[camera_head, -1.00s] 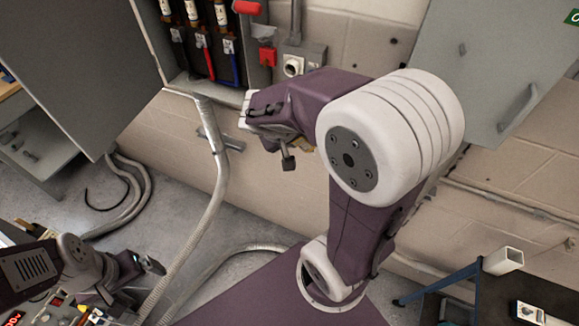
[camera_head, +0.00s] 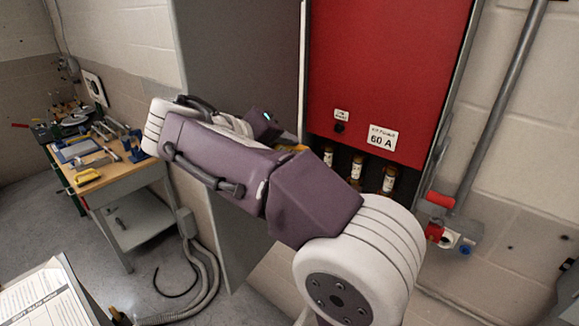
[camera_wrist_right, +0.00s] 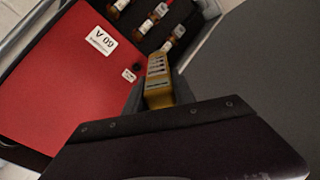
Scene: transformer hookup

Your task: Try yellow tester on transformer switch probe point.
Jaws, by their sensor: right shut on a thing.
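The yellow tester (camera_wrist_right: 158,82) is held in my right gripper, with its labelled face showing in the right wrist view. In the head view my own wrist hides most of it, and only a sliver (camera_head: 291,148) shows. My right gripper (camera_head: 284,140) is shut on it, just left of the open switch box. The box's red panel (camera_head: 385,70) has a 60 A label, and it also shows in the right wrist view (camera_wrist_right: 70,75). A small dark round point (camera_head: 339,128) sits under a small label on the panel; I cannot tell if it is the probe point. My left gripper is out of view.
Several fuses (camera_head: 356,168) show below the red panel. A grey door (camera_head: 240,70) stands open at its left. A red handle (camera_head: 440,200) is on the right. A workbench (camera_head: 120,180) with tools is at far left, and a clipboard sheet (camera_head: 40,300) at lower left.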

